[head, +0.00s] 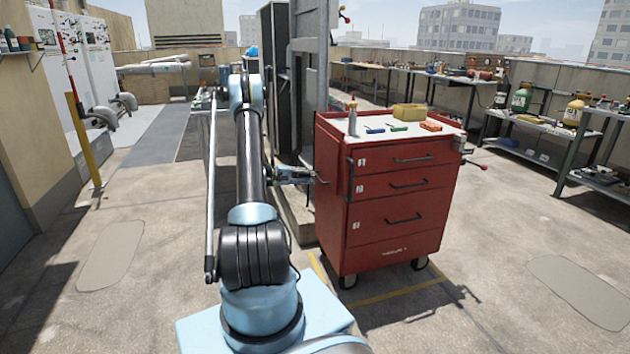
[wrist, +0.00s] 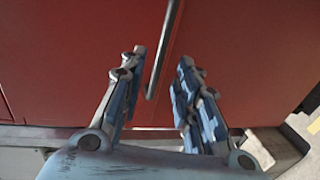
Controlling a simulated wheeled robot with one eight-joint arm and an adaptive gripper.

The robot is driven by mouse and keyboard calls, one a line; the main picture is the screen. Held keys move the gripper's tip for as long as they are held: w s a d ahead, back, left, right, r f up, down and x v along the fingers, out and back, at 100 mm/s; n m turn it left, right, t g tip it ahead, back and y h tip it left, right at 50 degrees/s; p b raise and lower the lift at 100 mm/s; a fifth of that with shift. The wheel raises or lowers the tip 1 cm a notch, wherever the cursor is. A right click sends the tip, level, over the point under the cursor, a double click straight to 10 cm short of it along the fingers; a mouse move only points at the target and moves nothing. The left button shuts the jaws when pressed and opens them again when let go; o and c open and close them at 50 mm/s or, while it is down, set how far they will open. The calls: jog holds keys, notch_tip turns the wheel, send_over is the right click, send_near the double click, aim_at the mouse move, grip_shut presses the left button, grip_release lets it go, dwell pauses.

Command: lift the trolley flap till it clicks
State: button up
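The red trolley (head: 385,235) stands right of my arm, its drawers facing the camera and a pale top above. Its left side, where a hanging flap would be, is seen at a steep angle; I cannot clearly pick out the flap there. My gripper (head: 311,178) is beside that left side. In the wrist view my gripper (wrist: 160,72) is open, its two fingers apart in front of a red panel (wrist: 235,50). A thin dark rod (wrist: 163,55) shows between the fingers, slanting down the panel. I cannot tell whether either finger touches it.
A bottle (head: 352,118), a yellow box (head: 408,112) and small coloured items lie on the trolley top. A grey upright frame (head: 312,65) stands close behind my gripper. Benches (head: 430,82) line the back and right. Floor left of my arm is open.

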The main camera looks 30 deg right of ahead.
aim_at(317, 176)
jog(key=shift+x, duration=2.55)
jog(key=shift+c, duration=0.4)
grip_shut()
jog(key=shift+a, duration=0.1)
